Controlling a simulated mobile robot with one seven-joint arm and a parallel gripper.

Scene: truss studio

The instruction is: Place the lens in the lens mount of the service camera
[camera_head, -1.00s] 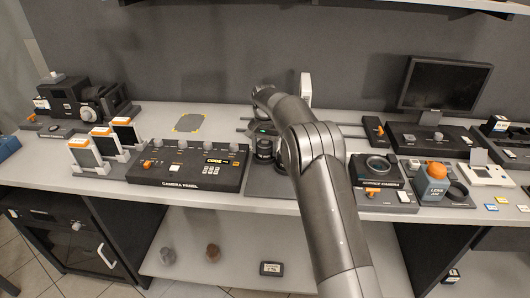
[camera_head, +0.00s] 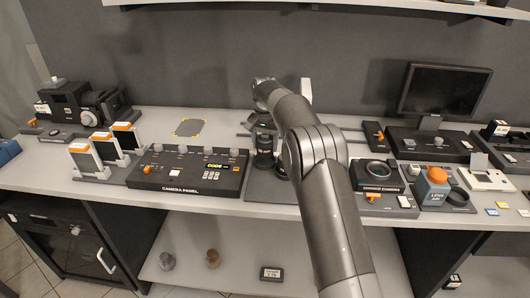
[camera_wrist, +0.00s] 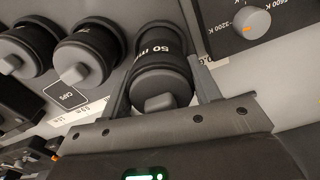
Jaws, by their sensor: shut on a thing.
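The lens, a dark cylinder marked 50 mm (camera_wrist: 160,60), sits between the two fingers of my gripper (camera_wrist: 163,88) in the wrist view. In the head view the lens (camera_head: 264,158) shows below my gripper (camera_head: 263,138), over the lens stand just right of the camera panel. My gripper is shut on it. I cannot tell whether the lens still touches the stand. The service camera (camera_head: 384,188) lies to the right, past my arm, with its round dark lens mount (camera_head: 378,170) facing up.
Other lenses stand beside the held one, one at far left (camera_wrist: 25,45) and one nearer (camera_wrist: 85,52). The camera panel (camera_head: 195,176) is left of my gripper. A monitor (camera_head: 445,90) is behind.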

